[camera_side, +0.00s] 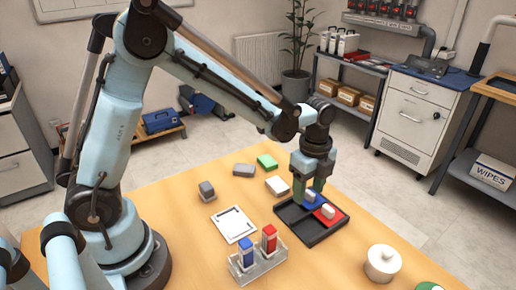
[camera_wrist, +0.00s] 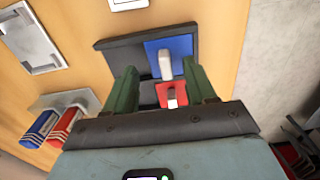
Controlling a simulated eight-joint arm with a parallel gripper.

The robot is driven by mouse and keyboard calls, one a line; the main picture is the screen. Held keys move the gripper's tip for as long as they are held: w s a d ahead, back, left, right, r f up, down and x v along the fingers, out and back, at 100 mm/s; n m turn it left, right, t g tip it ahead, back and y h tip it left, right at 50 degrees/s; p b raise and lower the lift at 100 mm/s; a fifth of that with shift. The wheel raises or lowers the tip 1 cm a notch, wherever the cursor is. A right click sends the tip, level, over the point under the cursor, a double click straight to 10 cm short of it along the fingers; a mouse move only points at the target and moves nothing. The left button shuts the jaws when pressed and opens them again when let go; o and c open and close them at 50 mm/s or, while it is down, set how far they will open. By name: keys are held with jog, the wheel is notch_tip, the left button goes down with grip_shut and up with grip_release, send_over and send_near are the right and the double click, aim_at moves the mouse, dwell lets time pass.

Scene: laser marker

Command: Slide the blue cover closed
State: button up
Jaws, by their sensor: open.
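A black tray (camera_side: 293,213) lies on the wooden table and also shows in the wrist view (camera_wrist: 122,57). It has a blue cover (camera_wrist: 181,45) and a red cover (camera_side: 332,217), side by side, each with a white handle. Dark, uncovered compartments lie beside them. My gripper (camera_side: 309,193) points down over the blue cover, its green fingers low by the white handle. In the wrist view the fingers (camera_wrist: 160,66) stand apart, with the blue cover's handle (camera_wrist: 165,64) in the gap. In the side view the fingers partly hide the blue cover.
A clear holder (camera_side: 262,263) with a blue and a red block stands front left of the tray. A white plate (camera_side: 233,224) and several small blocks lie left and behind. Bare table surrounds the tray.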

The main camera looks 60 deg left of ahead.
aim_at(308, 193)
jog(key=shift+r, duration=2.2)
jog(key=shift+s+a+r, duration=0.1)
jog(key=shift+a+r, duration=0.05)
jog(key=shift+r, duration=0.05)
jog(key=s+a+r+n+t, duration=0.2)
jog(key=s+n, duration=0.3)
jog(key=n, duration=0.4)
jog(key=s+a+r+n+t, duration=0.3)
jog(key=s+n+t, duration=0.2)
jog(key=n, duration=0.4)
jog(key=shift+s+a+r, duration=0.3)
jog(key=shift+s+a, duration=0.05)
jog(key=shift+s, duration=0.35)
